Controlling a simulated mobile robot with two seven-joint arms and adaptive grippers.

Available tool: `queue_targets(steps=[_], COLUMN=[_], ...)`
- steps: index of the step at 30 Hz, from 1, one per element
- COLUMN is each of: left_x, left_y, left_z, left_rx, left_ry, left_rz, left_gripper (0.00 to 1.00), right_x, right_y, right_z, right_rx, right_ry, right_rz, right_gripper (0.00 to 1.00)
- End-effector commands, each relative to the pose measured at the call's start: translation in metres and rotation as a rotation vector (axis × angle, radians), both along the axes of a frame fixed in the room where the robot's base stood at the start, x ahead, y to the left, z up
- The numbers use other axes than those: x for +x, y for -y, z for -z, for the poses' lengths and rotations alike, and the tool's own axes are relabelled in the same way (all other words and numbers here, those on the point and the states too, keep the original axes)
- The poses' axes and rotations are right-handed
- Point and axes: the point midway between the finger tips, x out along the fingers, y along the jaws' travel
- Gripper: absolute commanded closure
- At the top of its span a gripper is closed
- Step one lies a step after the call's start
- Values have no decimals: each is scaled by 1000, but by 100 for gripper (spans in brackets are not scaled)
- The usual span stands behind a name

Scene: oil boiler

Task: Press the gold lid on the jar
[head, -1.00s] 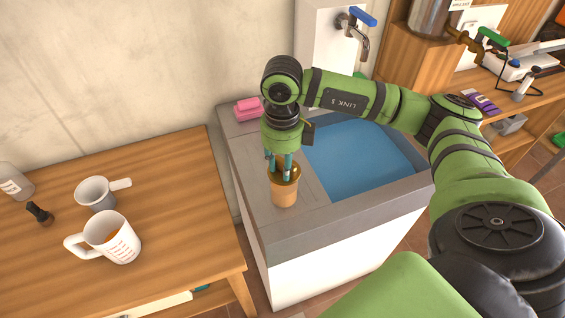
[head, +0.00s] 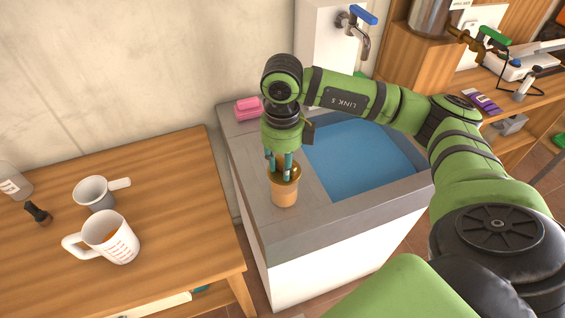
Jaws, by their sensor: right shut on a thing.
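The jar (head: 284,196) is a small orange-brown vessel standing upright on the grey counter left of the sink basin. The gold lid (head: 291,178) shows at the jar's mouth, partly hidden by my fingers. My right gripper (head: 281,173) points down from above the jar, with its teal fingers shut on the gold lid. The lid looks to be at the jar's rim, but I cannot tell whether it is fully seated. My left gripper is not in view.
The blue sink basin (head: 362,160) lies right of the jar, with a tap (head: 357,28) behind it. A pink sponge (head: 248,108) lies at the counter's back left. A wooden table (head: 185,215) at left holds a measuring cup (head: 112,240) and a grey cup (head: 95,194).

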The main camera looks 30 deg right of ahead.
Motion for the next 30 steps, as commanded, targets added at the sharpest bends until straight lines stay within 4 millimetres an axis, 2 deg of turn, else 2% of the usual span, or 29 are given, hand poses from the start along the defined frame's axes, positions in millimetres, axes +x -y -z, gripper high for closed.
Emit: queue_targets(steps=[9, 10, 12, 19, 20, 21, 22, 30], left_x=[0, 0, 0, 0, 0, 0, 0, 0], left_y=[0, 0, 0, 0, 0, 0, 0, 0], left_z=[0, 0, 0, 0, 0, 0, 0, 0], left_rx=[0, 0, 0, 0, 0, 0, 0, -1], left_ry=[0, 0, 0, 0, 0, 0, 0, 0], left_rz=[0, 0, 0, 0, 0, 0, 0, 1], left_gripper=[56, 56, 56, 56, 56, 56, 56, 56], right_x=[0, 0, 0, 0, 0, 0, 0, 0], right_y=[0, 0, 0, 0, 0, 0, 0, 0], right_z=[0, 0, 0, 0, 0, 0, 0, 0], right_rx=[0, 0, 0, 0, 0, 0, 0, 0], right_ry=[1, 1, 0, 0, 0, 0, 0, 0], right_rz=[0, 0, 0, 0, 0, 0, 0, 0], right_gripper=[94, 65, 41, 41, 37, 25, 19, 18])
